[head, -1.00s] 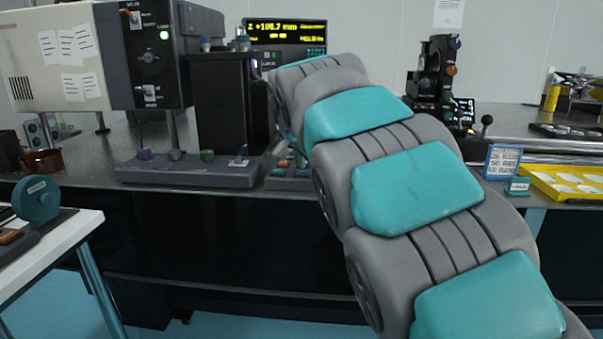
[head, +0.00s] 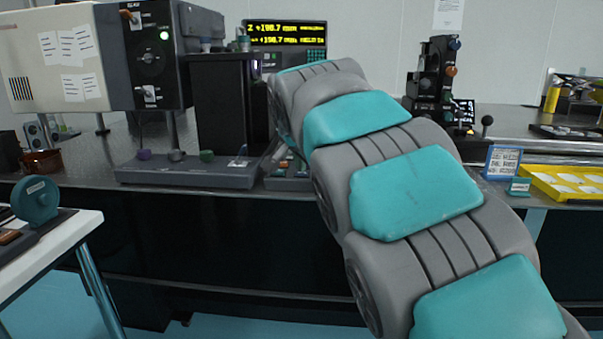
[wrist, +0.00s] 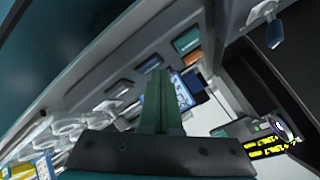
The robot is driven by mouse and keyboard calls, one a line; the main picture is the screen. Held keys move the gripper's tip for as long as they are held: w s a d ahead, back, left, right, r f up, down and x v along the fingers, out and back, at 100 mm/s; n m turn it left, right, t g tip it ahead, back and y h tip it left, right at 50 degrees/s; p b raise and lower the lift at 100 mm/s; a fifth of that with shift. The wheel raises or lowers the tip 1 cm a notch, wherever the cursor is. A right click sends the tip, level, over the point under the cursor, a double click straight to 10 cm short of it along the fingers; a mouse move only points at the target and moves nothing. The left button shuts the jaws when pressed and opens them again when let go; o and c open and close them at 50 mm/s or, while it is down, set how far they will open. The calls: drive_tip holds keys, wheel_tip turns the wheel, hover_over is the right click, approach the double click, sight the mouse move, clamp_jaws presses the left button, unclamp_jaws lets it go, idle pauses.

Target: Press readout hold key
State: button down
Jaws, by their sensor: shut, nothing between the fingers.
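The readout (head: 286,34) stands at the back of the table in the head view, with two lines of yellow figures on a black screen. It also shows at the lower right of the wrist view (wrist: 268,147). A grey key panel (head: 290,183) sits at the table's front, partly behind my arm. In the wrist view the panel carries an orange key (wrist: 186,40) and several darker keys in a row (wrist: 150,65). My gripper (wrist: 160,75) is shut and empty, its tips by this row. I cannot tell whether they touch a key, nor read the key labels.
A dark upright box (head: 222,105) on a base with coloured knobs (head: 207,156) stands just left of the panel. A blue-framed sign (head: 502,162) and a yellow tray (head: 565,183) lie to the right. A white side table (head: 50,250) is at the left.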

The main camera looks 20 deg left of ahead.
sight(300, 175)
idle(0.3)
drive_tip(key=shift+r+p, duration=0.4)
drive_tip(key=shift+r, duration=0.45)
drive_tip(key=shift+r+p, duration=1.35)
drive_tip(key=shift+r, duration=1.15)
